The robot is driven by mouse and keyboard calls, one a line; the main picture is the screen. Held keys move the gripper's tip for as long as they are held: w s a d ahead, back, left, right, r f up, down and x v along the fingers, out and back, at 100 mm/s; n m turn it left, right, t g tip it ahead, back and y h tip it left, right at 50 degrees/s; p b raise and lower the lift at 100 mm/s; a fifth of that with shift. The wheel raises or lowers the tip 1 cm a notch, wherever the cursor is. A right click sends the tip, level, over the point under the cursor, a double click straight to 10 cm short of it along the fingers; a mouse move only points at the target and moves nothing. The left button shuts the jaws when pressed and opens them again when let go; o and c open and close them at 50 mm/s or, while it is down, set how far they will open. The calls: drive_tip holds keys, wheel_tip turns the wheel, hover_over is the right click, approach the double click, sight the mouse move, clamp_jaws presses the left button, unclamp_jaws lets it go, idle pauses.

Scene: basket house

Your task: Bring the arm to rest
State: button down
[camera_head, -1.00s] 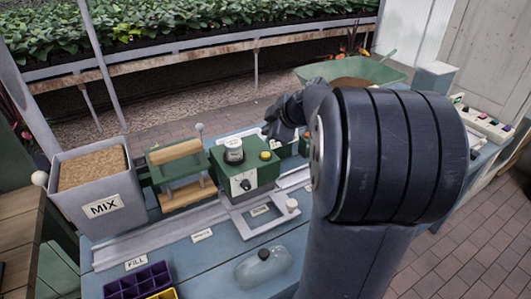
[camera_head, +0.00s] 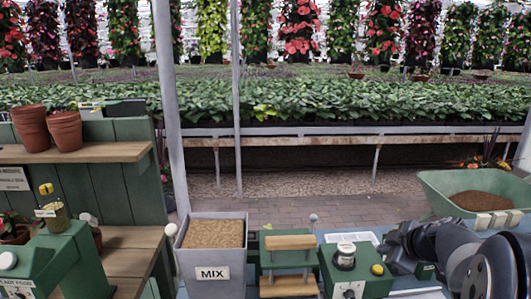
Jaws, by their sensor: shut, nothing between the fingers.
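My dark arm comes in from the right edge of the head view and reaches left over the blue bench. My gripper (camera_head: 398,252) is at its left end, just right of the green machine (camera_head: 358,265) with a dial and a yellow button. The gripper is shut and holds nothing. Its fingertips are small and dark, and I cannot tell whether they touch anything.
A grey MIX bin (camera_head: 212,272) full of brown material stands left of a green press (camera_head: 288,262). A green wheelbarrow (camera_head: 452,205) with soil is behind my arm. A potting bench (camera_head: 85,152) with terracotta pots (camera_head: 65,130) is at left. Paved floor lies behind.

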drive_tip(key=p, duration=0.2)
drive_tip(key=shift+s+p, duration=0.1)
drive_tip(key=shift+p, duration=0.2)
wheel_tip(320, 180, up, 6)
drive_tip(key=shift+f+p, duration=0.1)
drive_tip(key=shift+p, duration=0.5)
wheel_tip(320, 180, down, 7)
drive_tip(key=shift+r+b, duration=0.15)
drive_tip(key=shift+b, duration=1.6)
drive_tip(key=shift+r+b, duration=0.25)
drive_tip(key=shift+b, duration=1)
drive_tip(key=shift+r+b, duration=0.15)
drive_tip(key=shift+b, duration=0.7)
